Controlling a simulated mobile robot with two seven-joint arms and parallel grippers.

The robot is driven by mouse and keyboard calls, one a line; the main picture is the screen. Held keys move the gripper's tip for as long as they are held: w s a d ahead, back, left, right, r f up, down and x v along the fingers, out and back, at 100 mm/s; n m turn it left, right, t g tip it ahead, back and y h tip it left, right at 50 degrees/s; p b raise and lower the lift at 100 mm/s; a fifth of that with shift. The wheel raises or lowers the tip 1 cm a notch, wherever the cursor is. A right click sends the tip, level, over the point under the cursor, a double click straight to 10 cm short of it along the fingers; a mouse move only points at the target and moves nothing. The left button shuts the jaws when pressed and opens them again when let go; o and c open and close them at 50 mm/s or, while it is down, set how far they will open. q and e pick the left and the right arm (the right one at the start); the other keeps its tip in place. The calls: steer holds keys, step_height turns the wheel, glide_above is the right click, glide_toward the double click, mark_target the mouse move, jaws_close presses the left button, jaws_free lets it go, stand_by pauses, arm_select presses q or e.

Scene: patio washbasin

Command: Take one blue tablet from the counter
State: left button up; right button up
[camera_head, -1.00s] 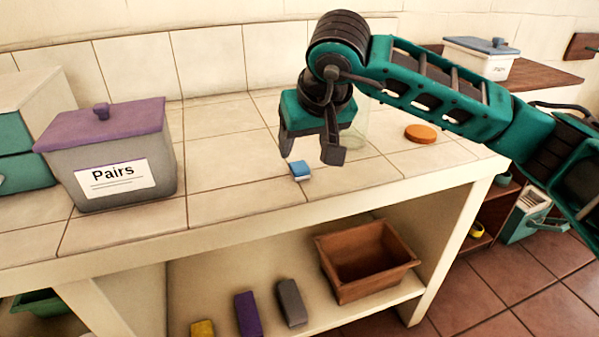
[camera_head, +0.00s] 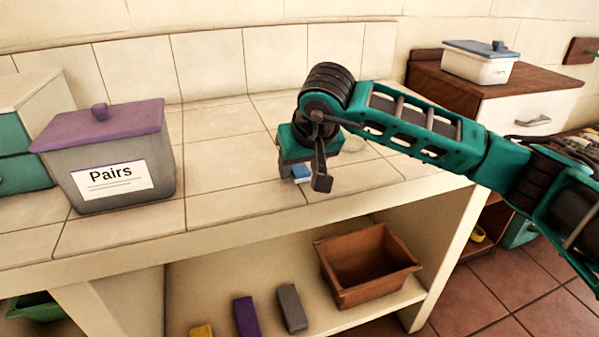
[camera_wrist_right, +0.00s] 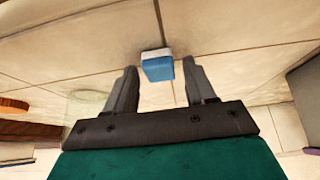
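A small blue tablet with a white side (camera_head: 300,172) lies on the tiled counter (camera_head: 230,210). It also shows in the right wrist view (camera_wrist_right: 158,67), just beyond and between the fingertips. My right gripper (camera_head: 303,180) is low over the counter around the tablet, its fingers apart. In the right wrist view the open fingers (camera_wrist_right: 160,75) have a gap between them and do not visibly touch the tablet. In the head view the fingers partly hide the tablet. My left gripper is in no view.
A grey box with a purple lid labelled "Pairs" (camera_head: 115,165) stands left on the counter. A brown open box (camera_head: 370,265) and several coloured blocks sit on the shelf below. A white container (camera_head: 480,65) stands on a wooden cabinet at the right.

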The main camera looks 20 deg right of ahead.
steer(key=c, duration=0.9)
